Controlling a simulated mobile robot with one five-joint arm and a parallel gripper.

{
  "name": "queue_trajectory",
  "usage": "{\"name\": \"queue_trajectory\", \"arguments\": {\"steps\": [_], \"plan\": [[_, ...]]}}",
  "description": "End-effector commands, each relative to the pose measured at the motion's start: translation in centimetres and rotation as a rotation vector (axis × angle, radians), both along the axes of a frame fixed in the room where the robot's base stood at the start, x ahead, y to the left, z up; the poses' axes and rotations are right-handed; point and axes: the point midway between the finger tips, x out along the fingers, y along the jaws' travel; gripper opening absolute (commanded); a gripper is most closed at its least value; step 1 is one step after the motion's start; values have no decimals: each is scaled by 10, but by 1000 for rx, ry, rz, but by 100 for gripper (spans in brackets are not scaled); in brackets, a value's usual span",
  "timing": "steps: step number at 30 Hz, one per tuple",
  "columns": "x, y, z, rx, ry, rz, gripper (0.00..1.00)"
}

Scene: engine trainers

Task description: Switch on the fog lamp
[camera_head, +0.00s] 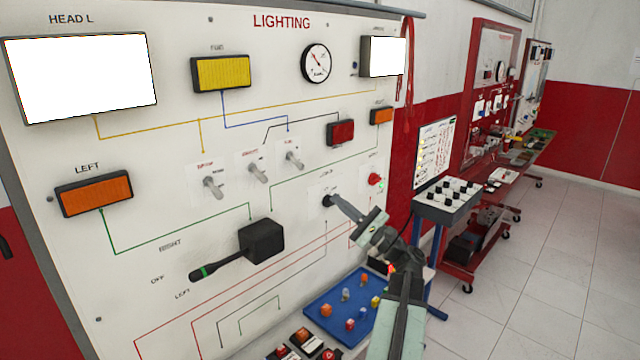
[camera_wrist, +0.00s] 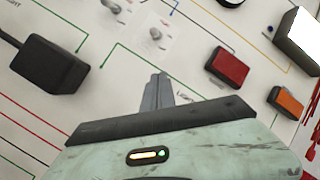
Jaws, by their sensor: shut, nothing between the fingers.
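The upright white board labelled LIGHTING (camera_head: 150,285) carries a yellow lamp (camera_head: 221,73), its small label blurred. A blue line runs from this lamp to the right toggle switch (camera_head: 294,160). The middle toggle (camera_head: 258,172) and left toggle (camera_head: 212,187) stand beside it; their labels are too blurred to read surely. Two toggles, one of them at the right (camera_wrist: 155,33), show in the wrist view. My gripper (camera_head: 335,201) is shut and empty, below and right of the toggles. Its fingertips (camera_wrist: 156,82) overlap a dark round control in the head view; contact cannot be told.
A black stalk lever (camera_head: 261,240) juts out left of my gripper. A red lamp (camera_head: 340,132) and orange lamp (camera_head: 381,115) sit above it; a red knob (camera_head: 375,179) is to its right. A blue tray (camera_head: 318,305) lies below. White head lamps glow brightly.

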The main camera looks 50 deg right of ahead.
Motion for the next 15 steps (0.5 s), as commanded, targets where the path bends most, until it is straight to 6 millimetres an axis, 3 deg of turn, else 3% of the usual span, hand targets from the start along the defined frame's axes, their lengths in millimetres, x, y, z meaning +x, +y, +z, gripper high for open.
{"name": "queue_trajectory", "arguments": {"steps": [12, 15], "plan": [[72, 7, 46, 1, -1, 0, 0], [81, 15, 57, 0, 0, -3, 0]]}}
